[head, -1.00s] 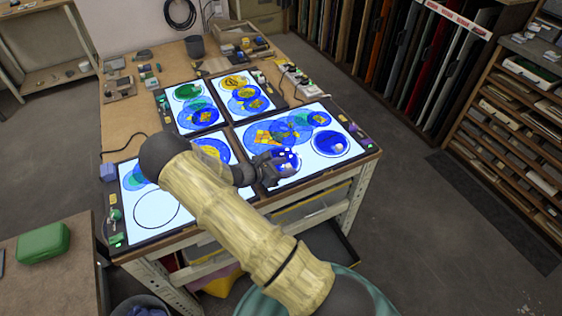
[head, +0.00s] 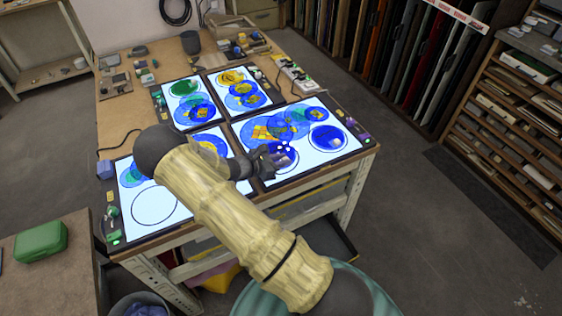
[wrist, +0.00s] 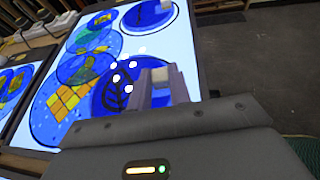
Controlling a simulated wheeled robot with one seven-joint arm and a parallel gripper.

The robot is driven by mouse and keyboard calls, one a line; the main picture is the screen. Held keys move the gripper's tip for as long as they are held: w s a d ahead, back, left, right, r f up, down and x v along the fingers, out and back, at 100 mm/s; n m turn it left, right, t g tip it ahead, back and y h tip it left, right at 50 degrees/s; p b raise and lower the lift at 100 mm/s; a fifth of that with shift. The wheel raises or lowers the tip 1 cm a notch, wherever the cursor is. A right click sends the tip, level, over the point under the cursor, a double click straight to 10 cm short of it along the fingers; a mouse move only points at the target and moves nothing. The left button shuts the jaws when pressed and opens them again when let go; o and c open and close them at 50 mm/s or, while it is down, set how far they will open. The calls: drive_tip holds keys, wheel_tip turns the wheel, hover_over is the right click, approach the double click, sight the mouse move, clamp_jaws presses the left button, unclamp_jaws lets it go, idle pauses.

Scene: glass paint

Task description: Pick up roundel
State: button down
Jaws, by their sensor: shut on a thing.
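A dark blue roundel (wrist: 112,93) with a black leaf drawing and a pale block on it lies at the near edge of the right lit panel (wrist: 182,48) in the wrist view. It also shows in the head view (head: 288,163), partly behind my gripper. My gripper (head: 277,154) is at this roundel, its fingers (wrist: 163,88) closed around the pale block. I cannot tell whether the roundel touches the panel or hangs just above it. A second blue roundel (head: 327,138) with a pale block lies farther right, inside a black ring.
Overlapping blue and yellow glass discs (head: 266,132) cover the panel's left part. Other lit panels stand behind and to the left; the left one has an empty drawn circle (head: 155,206). Small tools lie at the table's back. A green case (head: 40,242) sits on another table.

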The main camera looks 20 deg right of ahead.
wheel_tip(320, 180, up, 17)
drive_tip(key=b, duration=0.2)
idle(0.7)
